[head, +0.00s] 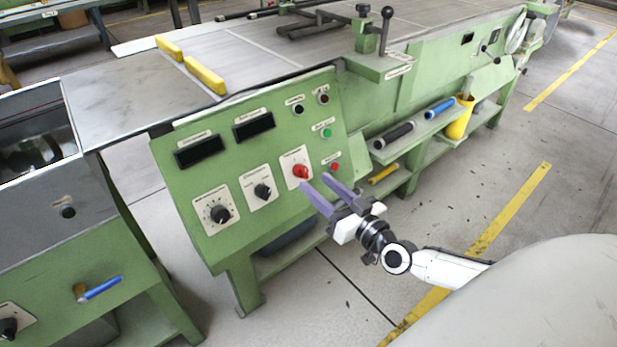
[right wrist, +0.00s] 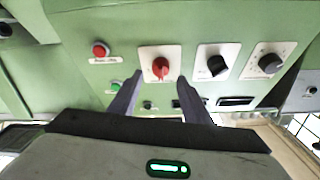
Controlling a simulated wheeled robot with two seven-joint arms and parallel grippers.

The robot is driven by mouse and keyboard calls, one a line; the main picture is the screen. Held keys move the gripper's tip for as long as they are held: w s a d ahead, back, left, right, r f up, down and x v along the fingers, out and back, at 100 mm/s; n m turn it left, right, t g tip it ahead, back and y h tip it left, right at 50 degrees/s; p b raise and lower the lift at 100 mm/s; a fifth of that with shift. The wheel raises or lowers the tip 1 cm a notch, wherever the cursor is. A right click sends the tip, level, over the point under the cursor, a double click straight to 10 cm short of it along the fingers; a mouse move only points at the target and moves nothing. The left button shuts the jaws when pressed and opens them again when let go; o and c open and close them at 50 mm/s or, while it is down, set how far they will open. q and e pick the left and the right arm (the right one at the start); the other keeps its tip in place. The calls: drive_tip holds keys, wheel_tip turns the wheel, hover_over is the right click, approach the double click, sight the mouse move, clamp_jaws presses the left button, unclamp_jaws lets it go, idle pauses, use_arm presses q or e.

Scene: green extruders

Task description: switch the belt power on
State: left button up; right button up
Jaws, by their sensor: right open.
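The green control panel (head: 240,215) carries a red rotary knob (head: 300,171) on a white plate. The knob also shows in the right wrist view (right wrist: 160,68), just beyond my fingertips. My right gripper (head: 322,184) is open, its two purple-grey fingers pointing at the panel near the red knob. In the right wrist view my right gripper (right wrist: 158,80) has a finger to each side below the knob; I cannot tell whether either touches it. The labels are too small to read. My left gripper is not in view.
Two black knobs (head: 219,213) (head: 263,191), a green button (head: 326,132) and a red button (head: 335,167) share the panel. Two dark displays (head: 201,151) sit above. A shelf with rollers (head: 394,135) and a yellow cup (head: 460,118) lies right. The floor is clear.

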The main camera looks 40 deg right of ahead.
sight(307, 175)
drive_tip(key=shift+w+a+b, duration=0.15)
drive_tip(key=shift+w+b, duration=0.2)
drive_tip(key=shift+w, duration=2)
drive_tip(key=c, duration=1)
